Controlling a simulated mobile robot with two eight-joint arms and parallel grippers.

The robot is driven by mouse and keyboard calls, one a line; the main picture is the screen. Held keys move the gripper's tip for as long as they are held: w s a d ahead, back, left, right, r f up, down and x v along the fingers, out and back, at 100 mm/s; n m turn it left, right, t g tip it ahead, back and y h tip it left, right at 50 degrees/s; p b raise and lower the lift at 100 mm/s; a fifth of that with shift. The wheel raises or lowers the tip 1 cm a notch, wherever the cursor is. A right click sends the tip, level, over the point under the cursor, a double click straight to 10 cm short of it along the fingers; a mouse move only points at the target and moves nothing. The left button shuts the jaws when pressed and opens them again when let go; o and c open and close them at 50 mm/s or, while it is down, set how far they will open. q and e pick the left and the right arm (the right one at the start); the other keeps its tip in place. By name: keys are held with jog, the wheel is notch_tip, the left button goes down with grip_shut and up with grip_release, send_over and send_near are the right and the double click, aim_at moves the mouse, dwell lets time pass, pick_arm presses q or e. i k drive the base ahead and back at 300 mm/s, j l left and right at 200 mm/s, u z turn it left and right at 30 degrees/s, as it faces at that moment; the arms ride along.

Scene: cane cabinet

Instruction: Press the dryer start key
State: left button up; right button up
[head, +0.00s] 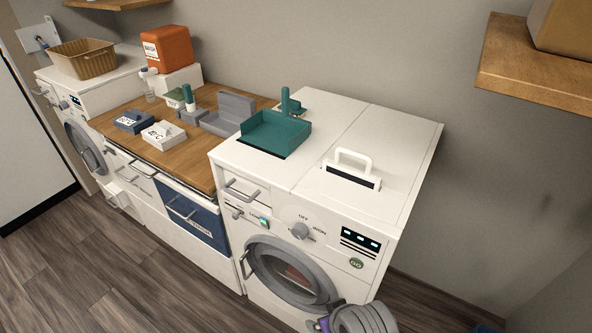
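The front-loading machine (418,165) at the right looks like the dryer; its dial carries words that seem to read OFF and IRON. A round green key marked GO (357,263) sits on its front panel, below a dark display (360,241) with lit segments. The grey dial (299,231) is left of the display. The round door (290,272) below looks shut, with something reddish behind its glass. A grey ribbed part, apparently of my arm, stands at the bottom edge in front of the door's lower right. Neither gripper can be made out.
A teal tray (274,134) and a white handle (352,160) are on the machine's top. A wooden counter (215,98) with several small items adjoins it, then another washing machine (72,108). A wooden shelf (530,70) juts out upper right. The floor in front is clear.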

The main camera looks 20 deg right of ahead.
aim_at(356, 263)
jog(key=k+l+z, duration=0.1)
jog(key=l, duration=0.6)
jog(key=l+z, duration=0.15)
jog(key=l, duration=0.6)
jog(key=k, duration=0.05)
